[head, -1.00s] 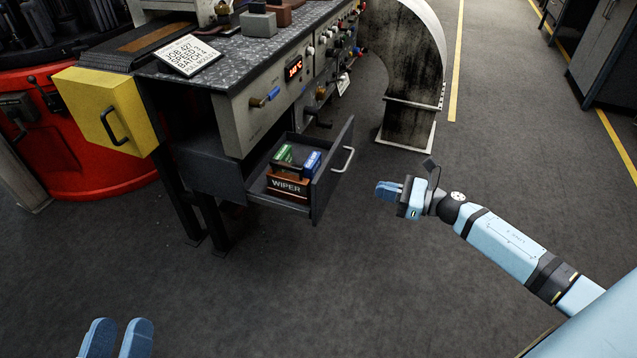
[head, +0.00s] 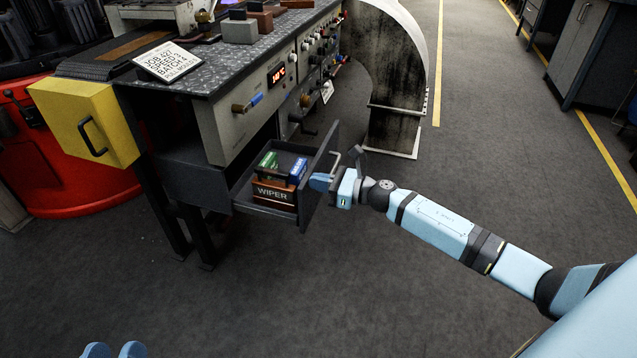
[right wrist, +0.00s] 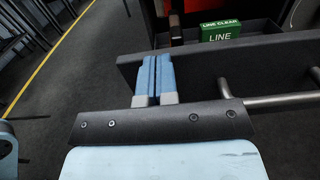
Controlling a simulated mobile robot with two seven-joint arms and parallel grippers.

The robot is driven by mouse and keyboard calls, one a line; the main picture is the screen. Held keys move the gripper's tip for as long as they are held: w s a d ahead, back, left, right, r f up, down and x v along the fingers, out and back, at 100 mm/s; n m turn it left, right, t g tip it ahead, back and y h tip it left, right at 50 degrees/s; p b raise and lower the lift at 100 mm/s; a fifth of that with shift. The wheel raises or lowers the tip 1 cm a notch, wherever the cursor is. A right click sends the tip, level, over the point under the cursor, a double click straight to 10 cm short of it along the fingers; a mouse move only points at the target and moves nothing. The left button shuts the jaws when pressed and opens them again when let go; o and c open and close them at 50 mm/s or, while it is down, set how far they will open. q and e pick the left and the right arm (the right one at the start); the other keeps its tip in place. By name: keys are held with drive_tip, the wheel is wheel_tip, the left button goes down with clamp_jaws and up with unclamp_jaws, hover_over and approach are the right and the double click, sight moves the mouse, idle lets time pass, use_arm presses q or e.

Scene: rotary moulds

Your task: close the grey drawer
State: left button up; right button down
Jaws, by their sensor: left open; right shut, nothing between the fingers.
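The grey drawer (head: 306,212) is pulled out under the bench, with a wooden box marked WIPER (head: 272,193) and green and blue packs inside. Its bar handle (head: 335,161) is on the outer side of the front panel. My right gripper (head: 318,182) is shut and empty, its fingertips at the outer face of the front panel, beside the handle. In the right wrist view the shut fingers (right wrist: 153,78) overlap the drawer front (right wrist: 205,75), left of the handle (right wrist: 265,102); contact is unclear. My left gripper (head: 115,350) is open at the bottom edge, mostly out of frame.
The bench top (head: 215,58) carries a job sign (head: 166,60) and several blocks. The floor (head: 400,290) in front is clear.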

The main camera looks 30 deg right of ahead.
idle(0.3)
use_arm(q)
drive_tip(key=shift+m+g, duration=0.5)
drive_tip(key=shift+g, duration=0.3)
drive_tip(key=f+b, duration=0.1)
drive_tip(key=w+f+b, duration=0.1)
drive_tip(key=a+f+b, duration=0.1)
drive_tip(key=f, duration=0.1)
drive_tip(key=shift+w+b, duration=0.3)
use_arm(e)
drive_tip(key=x, duration=2)
drive_tip(key=shift+w+a+r, duration=0.2)
drive_tip(key=shift+a+r, duration=0.05)
use_arm(q)
drive_tip(key=shift+f, duration=0.15)
use_arm(e)
drive_tip(key=shift+r, duration=0.15)
